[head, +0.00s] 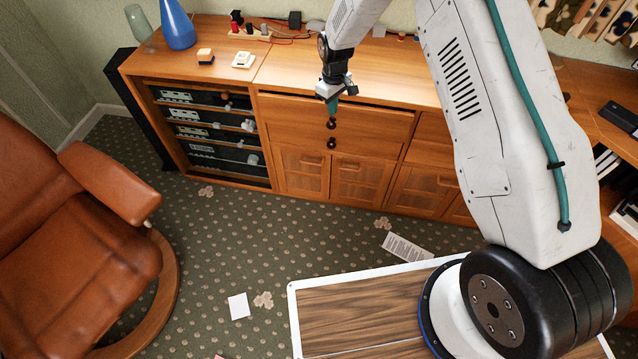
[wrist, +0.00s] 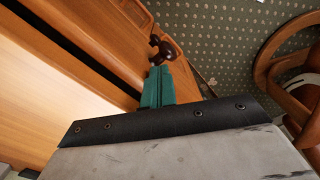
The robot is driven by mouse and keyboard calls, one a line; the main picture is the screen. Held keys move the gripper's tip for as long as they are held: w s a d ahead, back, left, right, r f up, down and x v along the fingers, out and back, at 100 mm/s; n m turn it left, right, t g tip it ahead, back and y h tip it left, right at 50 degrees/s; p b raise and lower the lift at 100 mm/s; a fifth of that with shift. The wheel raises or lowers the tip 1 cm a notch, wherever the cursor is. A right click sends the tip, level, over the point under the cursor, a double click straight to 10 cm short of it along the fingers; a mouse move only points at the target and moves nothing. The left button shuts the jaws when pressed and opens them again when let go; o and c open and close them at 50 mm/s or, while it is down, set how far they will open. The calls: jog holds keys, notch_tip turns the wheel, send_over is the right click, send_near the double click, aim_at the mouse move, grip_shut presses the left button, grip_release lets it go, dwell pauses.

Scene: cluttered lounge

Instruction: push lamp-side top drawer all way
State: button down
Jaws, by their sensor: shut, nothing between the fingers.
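The wooden sideboard (head: 225,72) stands against the wall. Its upper drawer (head: 290,112), right of the open equipment shelves, has a dark gap along its top edge, so it is a little open. The gap also shows in the wrist view as a black strip beside the drawer (wrist: 112,30). A dark round upper knob (head: 332,124) sits on it, with a second knob (head: 332,143) below. My gripper (head: 332,108) is shut and empty, its teal fingers pointing down at the upper knob. In the wrist view the fingertips (wrist: 157,75) are close to the knobs (wrist: 162,48); contact is unclear.
A blue tapering object (head: 178,28), perhaps a lamp base, stands at the sideboard's left end beside a glass vase (head: 139,24). Small items and cables lie on top. A brown leather armchair (head: 80,220) is at left.

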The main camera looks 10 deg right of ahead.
jog(key=shift+w+d, duration=0.2)
jog(key=shift+w, duration=0.3)
jog(key=shift+w+d, duration=0.15)
jog(key=shift+w, duration=0.3)
jog(key=shift+s, duration=0.1)
jog(key=shift+s+a, duration=0.25)
jog(key=shift+s, duration=0.4)
notch_tip(320, 180, up, 7)
dwell(0.3)
dwell(0.4)
